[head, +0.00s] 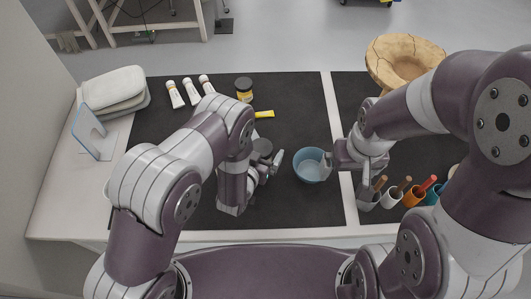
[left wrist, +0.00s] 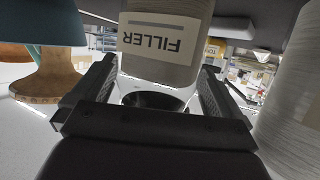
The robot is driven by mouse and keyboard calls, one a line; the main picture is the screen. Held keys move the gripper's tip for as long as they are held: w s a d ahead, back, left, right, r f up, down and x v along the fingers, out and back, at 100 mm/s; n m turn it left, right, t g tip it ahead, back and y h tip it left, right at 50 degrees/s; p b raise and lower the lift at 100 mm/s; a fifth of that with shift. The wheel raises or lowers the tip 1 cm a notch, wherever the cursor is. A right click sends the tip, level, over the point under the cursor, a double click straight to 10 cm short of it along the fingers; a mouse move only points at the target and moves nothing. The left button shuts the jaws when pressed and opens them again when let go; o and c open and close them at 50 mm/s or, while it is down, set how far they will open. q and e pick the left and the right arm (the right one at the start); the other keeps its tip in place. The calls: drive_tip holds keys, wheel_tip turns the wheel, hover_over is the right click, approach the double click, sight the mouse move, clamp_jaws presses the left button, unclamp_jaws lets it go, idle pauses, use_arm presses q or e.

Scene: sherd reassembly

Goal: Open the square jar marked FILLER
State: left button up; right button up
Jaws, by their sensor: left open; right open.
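The jar marked FILLER (left wrist: 165,45) fills the upper middle of the left wrist view, its pale label upside down, between the fingers of my left gripper (left wrist: 153,88). The fingers are apart, one on each side of the jar, and I cannot tell whether they touch it. In the head view a grey round top (head: 262,146), probably this jar's, shows beside my left gripper (head: 265,164), partly hidden by it. Whether the lid is on or loose cannot be told. My right gripper (head: 347,168) is open, beside the blue bowl (head: 309,166).
The mat's left part is clear.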

use_arm(q)
drive_tip(key=shift+v, duration=1.25)
drive_tip(key=c, duration=0.7)
drive_tip(key=shift+r, duration=0.1)
drive_tip(key=c, duration=0.5)
drive_tip(key=shift+w+d+f, duration=0.2)
drive_tip(key=shift+w+f, duration=0.1)
drive_tip(key=shift+w, duration=0.05)
clamp_jaws()
drive_tip(key=shift+s, duration=0.1)
use_arm(e)
drive_tip(key=shift+s+a+r, duration=0.15)
drive_tip(key=shift+s, duration=0.35)
drive_tip(key=shift+s+a+r, duration=0.15)
drive_tip(key=shift+s, duration=0.3)
